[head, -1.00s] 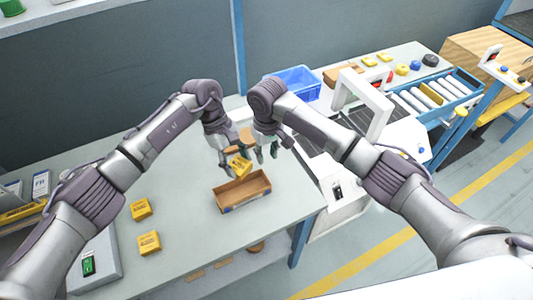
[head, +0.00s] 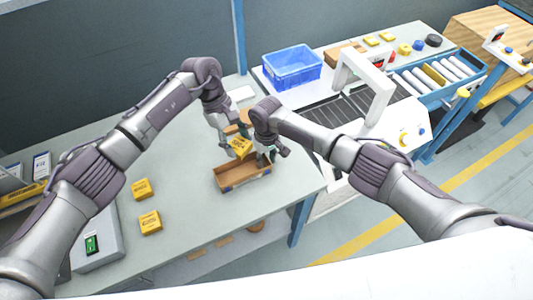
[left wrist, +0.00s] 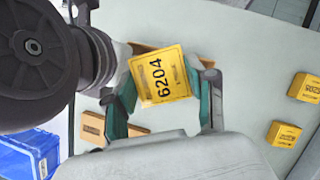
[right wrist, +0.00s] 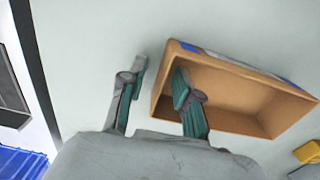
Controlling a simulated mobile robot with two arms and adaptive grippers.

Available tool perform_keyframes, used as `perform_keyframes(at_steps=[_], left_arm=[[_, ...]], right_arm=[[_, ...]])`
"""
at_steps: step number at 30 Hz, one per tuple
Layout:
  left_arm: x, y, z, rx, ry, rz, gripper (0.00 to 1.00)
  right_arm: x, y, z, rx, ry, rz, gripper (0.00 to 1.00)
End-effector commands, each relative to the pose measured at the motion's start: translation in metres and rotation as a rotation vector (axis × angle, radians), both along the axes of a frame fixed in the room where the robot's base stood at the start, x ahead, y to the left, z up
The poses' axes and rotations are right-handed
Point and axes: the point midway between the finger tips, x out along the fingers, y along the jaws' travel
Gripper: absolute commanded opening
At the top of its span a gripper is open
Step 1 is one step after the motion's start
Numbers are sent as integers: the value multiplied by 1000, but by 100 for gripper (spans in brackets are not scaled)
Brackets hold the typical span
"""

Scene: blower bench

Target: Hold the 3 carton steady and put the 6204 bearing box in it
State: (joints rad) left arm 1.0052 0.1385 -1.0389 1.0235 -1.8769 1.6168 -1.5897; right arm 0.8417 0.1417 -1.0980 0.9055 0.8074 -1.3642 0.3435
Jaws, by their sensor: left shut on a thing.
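The yellow 6204 bearing box (head: 240,147) is held in my left gripper (head: 236,148), above the back side of the open brown carton (head: 246,181). In the left wrist view the 6204 label (left wrist: 160,75) faces the camera between the two fingers, and the box hides most of the carton. My right gripper (head: 266,159) is at the carton's right end. In the right wrist view its fingers (right wrist: 160,73) are apart, one outside the end wall and one over the inside. The carton (right wrist: 158,98) looks empty there; I cannot tell whether the fingers touch it.
Two yellow boxes (head: 140,189) (head: 150,222) lie on the bench to the left. A grey box with a green switch (head: 92,244) stands at the front left. A blue crate (head: 292,68) and a conveyor with a white arch (head: 372,90) are at the right.

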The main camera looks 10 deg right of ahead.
Motion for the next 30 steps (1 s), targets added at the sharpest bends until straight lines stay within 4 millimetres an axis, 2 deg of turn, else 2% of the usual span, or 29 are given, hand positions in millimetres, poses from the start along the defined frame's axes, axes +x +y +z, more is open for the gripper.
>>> perform_keyframes(at_steps=[6, 12, 22, 30], left_arm=[[0, 0, 0, -1, -1, 0, 15], [0, 0, 0, -1, -1, 0, 15], [-1, 1, -3, 3, -1, -38, 15], [-7, 18, -27, 7, -1, -359, 15]], right_arm=[[0, 0, 0, 0, 0, 0, 31], [0, 0, 0, 0, 0, 0, 0], [0, 0, 0, 0, 0, -1, 0], [0, 0, 0, 0, 0, 0, 0]])
